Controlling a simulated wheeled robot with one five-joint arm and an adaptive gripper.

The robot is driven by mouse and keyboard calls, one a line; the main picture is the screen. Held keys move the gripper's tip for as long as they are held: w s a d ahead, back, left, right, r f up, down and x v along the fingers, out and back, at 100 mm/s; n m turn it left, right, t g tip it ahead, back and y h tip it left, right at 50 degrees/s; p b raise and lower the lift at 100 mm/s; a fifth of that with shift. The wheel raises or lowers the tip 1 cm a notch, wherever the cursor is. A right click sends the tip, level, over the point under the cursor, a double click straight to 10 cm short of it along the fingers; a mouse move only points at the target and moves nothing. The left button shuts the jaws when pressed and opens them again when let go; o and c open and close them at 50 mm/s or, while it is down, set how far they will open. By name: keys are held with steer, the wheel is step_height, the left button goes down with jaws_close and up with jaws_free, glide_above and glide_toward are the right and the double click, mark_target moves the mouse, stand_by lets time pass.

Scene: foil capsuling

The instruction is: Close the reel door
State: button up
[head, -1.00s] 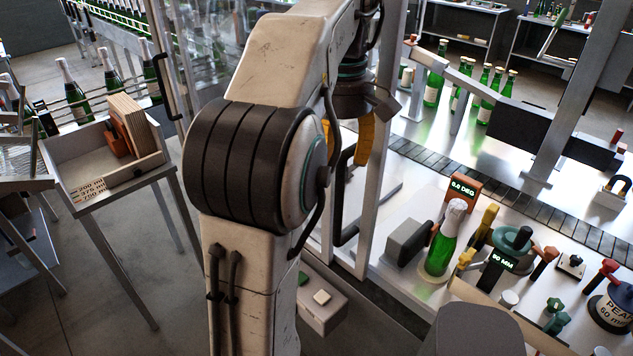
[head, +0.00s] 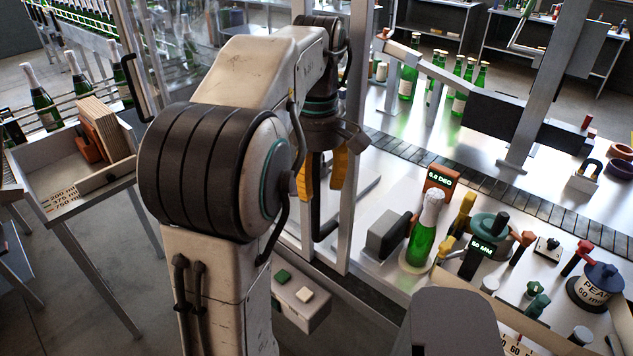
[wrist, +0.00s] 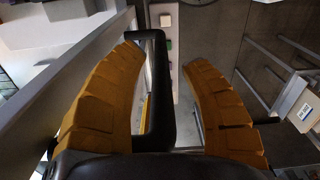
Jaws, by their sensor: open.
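A black D-shaped handle (head: 324,222) hangs beside a metal post in the head view, partly hidden by my fingers. I take it to be the reel door's handle. In the wrist view the handle (wrist: 158,90) stands between my two orange-yellow fingers, closer to the left one. My gripper (head: 321,178) is open around it, with a clear gap on the right finger's side. It also shows in the wrist view (wrist: 165,95). The door panel itself is hard to make out, so I cannot tell how far it stands open.
A metal post (head: 354,130) rises close to my gripper. A box with green and pale buttons (head: 300,298) sits below. On the right bench stand a foil-topped green bottle (head: 422,235) and several knobs. A tray (head: 75,185) stands at left. Another black handle (head: 133,82) is at upper left.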

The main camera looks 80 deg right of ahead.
steer(key=shift+f, duration=0.15)
jaws_close()
stand_by(0.4)
